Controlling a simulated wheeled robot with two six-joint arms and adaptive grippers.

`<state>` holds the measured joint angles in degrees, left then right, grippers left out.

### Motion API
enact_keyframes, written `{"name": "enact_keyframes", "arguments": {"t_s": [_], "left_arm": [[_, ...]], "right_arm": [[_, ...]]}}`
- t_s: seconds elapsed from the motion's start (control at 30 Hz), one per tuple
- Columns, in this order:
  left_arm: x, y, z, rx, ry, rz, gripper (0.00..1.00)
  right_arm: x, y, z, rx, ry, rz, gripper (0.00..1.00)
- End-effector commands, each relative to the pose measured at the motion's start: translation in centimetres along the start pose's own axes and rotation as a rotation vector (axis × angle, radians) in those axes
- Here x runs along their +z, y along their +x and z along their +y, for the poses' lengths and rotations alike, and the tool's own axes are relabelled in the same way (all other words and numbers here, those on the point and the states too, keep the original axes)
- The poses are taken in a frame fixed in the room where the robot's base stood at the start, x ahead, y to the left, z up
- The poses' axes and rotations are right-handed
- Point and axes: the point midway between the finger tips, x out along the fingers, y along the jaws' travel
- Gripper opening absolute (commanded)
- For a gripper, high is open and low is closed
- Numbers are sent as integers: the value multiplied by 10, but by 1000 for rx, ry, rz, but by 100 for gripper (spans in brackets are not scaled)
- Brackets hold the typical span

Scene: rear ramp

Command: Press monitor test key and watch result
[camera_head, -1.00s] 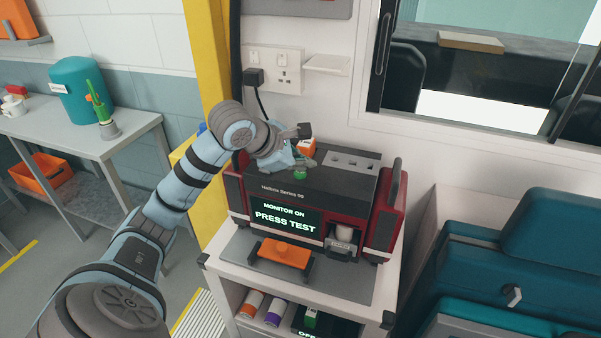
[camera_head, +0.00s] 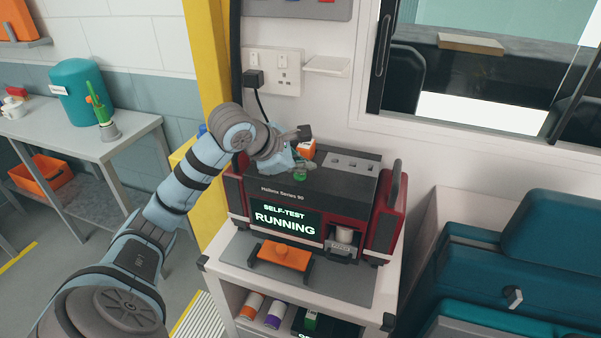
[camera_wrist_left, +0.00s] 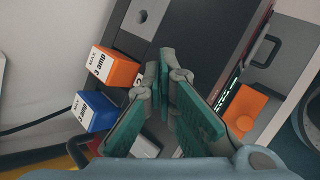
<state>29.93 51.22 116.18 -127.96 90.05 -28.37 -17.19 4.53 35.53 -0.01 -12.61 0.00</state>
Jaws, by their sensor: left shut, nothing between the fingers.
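The monitor (camera_head: 318,185) is a dark box with red sides on a white stand. Its screen (camera_head: 286,219) reads "SELF-TEST RUNNING" in green and white letters. My left gripper (camera_head: 300,176) is over the left part of the monitor's top. In the left wrist view its green-padded fingers (camera_wrist_left: 166,75) are shut with nothing between them, tips close to the monitor's dark top. The test key itself cannot be made out; the fingers cover that area. My right gripper is not in view.
Orange (camera_wrist_left: 115,67) and blue (camera_wrist_left: 92,111) "MAX 3 amp" blocks sit beside the left fingers. An orange piece (camera_head: 284,255) is in front of the screen. A socket with a plug (camera_head: 254,78) is on the wall behind. Teal seats (camera_head: 555,235) stand at right.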

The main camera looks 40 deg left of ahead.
Motion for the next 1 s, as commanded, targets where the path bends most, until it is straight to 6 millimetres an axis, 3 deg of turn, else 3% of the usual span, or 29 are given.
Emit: {"name": "enact_keyframes", "arguments": {"t_s": [0.13, 0.53, 1.0], "left_arm": [[6, -8, 6, 0, 0, 0, 0], [7, -9, 7, 1, 0, -1, 0], [31, -42, 31, 1, 0, -1, 0]], "right_arm": [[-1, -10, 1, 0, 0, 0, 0], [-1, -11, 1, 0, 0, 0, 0], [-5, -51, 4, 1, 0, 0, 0]]}}
